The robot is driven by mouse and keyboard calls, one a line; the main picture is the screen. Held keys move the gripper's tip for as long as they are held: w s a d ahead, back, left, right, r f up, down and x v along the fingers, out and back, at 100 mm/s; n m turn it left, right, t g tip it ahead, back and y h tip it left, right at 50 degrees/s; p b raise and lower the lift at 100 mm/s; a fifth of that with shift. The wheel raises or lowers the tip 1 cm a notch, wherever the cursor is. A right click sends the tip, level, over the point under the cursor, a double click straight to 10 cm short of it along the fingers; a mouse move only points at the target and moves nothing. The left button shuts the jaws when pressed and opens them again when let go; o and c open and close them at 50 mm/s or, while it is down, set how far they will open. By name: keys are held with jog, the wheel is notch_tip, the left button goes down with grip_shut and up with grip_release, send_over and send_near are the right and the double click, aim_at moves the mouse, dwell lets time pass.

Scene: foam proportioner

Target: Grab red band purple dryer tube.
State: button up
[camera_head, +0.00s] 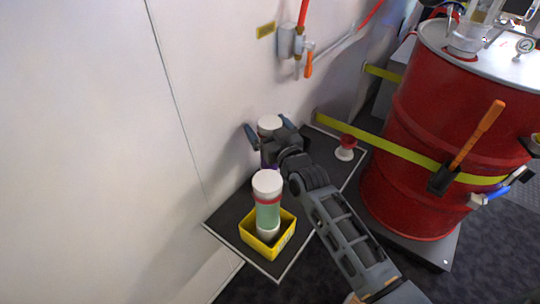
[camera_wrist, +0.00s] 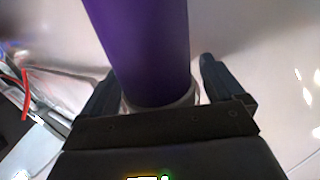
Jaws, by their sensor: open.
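The purple tube (camera_wrist: 145,45) stands between the two fingers of my gripper (camera_wrist: 158,85) in the wrist view. The fingers are open, one on each side of it, and I see light gaps beside the tube. In the head view, a white cap (camera_head: 270,123) shows between the fingertips of my gripper (camera_head: 268,131). My wrist hides most of the tube below that cap. No red band shows on the purple part that I can see.
A green tube (camera_head: 268,214) with a white cap and red band stands in a yellow box (camera_head: 253,240) on the dark shelf (camera_head: 225,222). A small red and white piece (camera_head: 346,149) is at the right. A red drum (camera_head: 420,130) stands further right. The white wall is close behind.

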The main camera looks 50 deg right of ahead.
jog(key=shift+c, duration=0.3)
jog(key=c, duration=1.7)
grip_shut()
jog(key=shift+r, duration=0.15)
